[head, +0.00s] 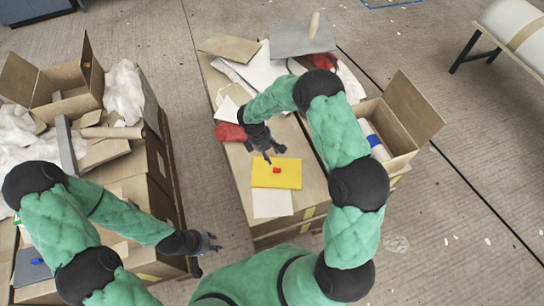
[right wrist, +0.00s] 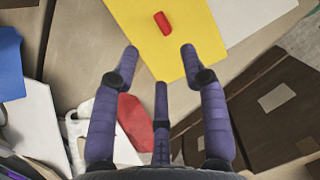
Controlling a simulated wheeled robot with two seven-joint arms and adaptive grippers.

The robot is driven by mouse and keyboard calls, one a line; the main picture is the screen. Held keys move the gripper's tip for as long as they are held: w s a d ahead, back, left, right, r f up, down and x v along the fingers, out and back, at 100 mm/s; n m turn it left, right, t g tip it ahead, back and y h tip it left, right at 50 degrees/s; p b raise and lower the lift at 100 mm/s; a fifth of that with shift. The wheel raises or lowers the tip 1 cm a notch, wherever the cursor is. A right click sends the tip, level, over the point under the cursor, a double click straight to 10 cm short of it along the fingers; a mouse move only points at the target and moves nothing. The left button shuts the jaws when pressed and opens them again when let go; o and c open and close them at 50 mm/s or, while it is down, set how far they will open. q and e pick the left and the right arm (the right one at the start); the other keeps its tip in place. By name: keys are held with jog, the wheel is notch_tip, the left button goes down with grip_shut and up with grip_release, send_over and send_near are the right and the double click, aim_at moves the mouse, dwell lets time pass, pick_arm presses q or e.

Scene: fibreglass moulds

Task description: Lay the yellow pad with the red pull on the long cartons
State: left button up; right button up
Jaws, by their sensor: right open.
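The yellow pad (head: 263,178) lies flat on the tan long cartons (head: 233,160), partly beside a white sheet (head: 272,204). Its red pull (head: 277,170) stands out near its middle. In the right wrist view the pad (right wrist: 205,50) and the red pull (right wrist: 162,22) are ahead of the fingers. My right gripper (head: 267,154) is open and empty at the pad's far edge; its spread fingers also show in the right wrist view (right wrist: 160,60), short of the pull. My left gripper (head: 210,243) is low between the two stacks, apart from the pad; its jaw state is unclear.
A red cloth or glove (head: 230,132) lies near the right gripper. A grey board (head: 302,38) and white sheets lie at the far end. An open box (head: 410,115) with rolls stands on the right. A cluttered carton stack (head: 150,190) stands left, with bare floor between.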

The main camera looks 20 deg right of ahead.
jog(key=s+a+f+m+y, duration=0.2)
jog(key=s+a+m, duration=0.1)
jog(key=s+a, duration=0.1)
jog(key=s+a+f+m+y, duration=0.2)
jog(key=s+a+m, duration=0.1)
jog(key=s, duration=0.4)
jog(key=s+a+f+m+y, duration=0.2)
jog(key=s+a+f+m, duration=0.1)
jog(key=s+a, duration=0.2)
jog(key=shift+s+a+m+y, duration=0.1)
jog(key=shift+s+m+y, duration=0.2)
jog(key=shift+s+m, duration=0.15)
jog(key=s+m, duration=0.1)
jog(key=s, duration=0.1)
jog(key=s+m+t, duration=0.1)
jog(key=s+m, duration=0.3)
jog(key=shift+d+t, duration=0.35)
jog(key=shift+t, duration=0.05)
jog(key=shift+w, duration=0.1)
